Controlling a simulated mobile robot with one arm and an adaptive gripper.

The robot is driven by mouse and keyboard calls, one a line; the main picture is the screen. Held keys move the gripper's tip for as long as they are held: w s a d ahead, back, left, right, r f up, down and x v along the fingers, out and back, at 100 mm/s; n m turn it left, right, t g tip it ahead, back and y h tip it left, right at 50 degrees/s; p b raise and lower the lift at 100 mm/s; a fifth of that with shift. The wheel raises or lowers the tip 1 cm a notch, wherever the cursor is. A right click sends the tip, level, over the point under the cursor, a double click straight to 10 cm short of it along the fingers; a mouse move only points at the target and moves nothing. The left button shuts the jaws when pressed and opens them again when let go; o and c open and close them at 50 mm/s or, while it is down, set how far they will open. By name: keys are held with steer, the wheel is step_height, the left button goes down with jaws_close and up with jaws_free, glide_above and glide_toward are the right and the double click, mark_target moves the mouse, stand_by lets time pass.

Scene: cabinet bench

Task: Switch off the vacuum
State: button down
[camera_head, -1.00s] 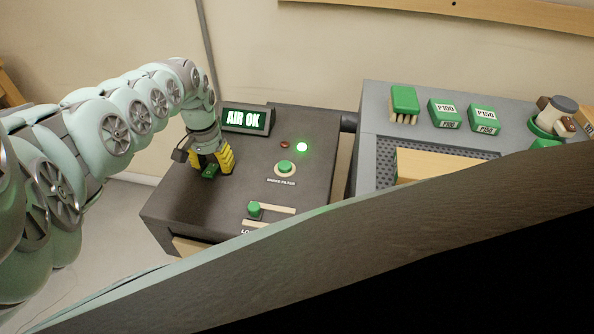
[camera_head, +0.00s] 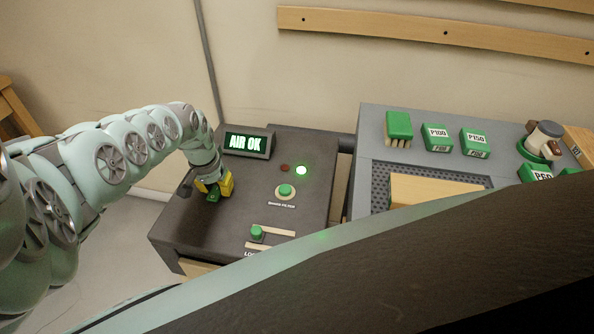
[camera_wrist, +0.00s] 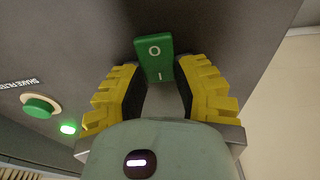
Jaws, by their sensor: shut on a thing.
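The vacuum is a dark box (camera_head: 190,232) with a green rocker switch (camera_head: 212,198) on its top, left of centre. In the wrist view the switch (camera_wrist: 154,60) shows an O at its far end and an I at the end nearer my wrist. My gripper (camera_head: 215,187) is down at the switch, with its yellow-padded fingers on either side of it. The fingers (camera_wrist: 160,85) also flank it in the wrist view, shut on it. A display (camera_head: 247,143) reads AIR OK, and a green lamp (camera_head: 301,170) is lit.
A dark red lamp (camera_head: 285,168), a green SHAKE FILTER button (camera_head: 286,191) and a green slider knob (camera_head: 257,232) sit right of my gripper. A grey bench (camera_head: 365,150) with several green blocks stands farther right. A dark slab hides the lower right.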

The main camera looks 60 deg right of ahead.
steer(key=shift+a+r+h+p, duration=0.2)
steer(key=shift+r+h+p, duration=0.15)
steer(key=shift+p, duration=0.65)
steer(key=shift+f+t+h+p, duration=0.2)
steer(key=shift+t+h+p, duration=0.1)
steer(key=shift+h+p, duration=0.2)
steer(key=c, duration=0.7)
jaws_free()
steer(key=shift+o, duration=0.2)
steer(key=shift+d+r, duration=0.1)
